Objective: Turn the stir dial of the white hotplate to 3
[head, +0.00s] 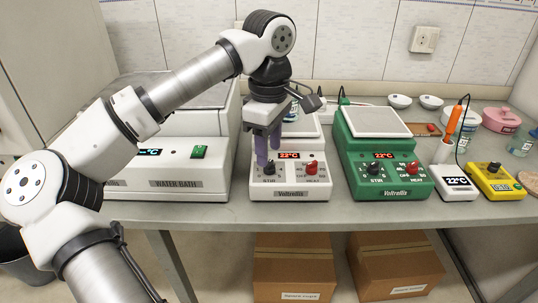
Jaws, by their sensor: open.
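The white hotplate (315,183) stands near the bench's front edge, its panel facing me and its display lit red. Its black stir dial (269,169) is on the left of the panel, and a red heat dial (312,168) is on the right. My gripper (267,161) points down with its purple fingers at the stir dial, one on each side or just above it. The fingers are apart. Whether they touch the dial, and the dial's exact setting, I cannot tell.
A white water bath (170,179) stands close on the left. A green hotplate (346,150) with similar dials stands on the right. Further right are a white meter (455,188) with an orange probe (454,120) and a yellow device (494,181). Cardboard boxes (293,268) are below the bench.

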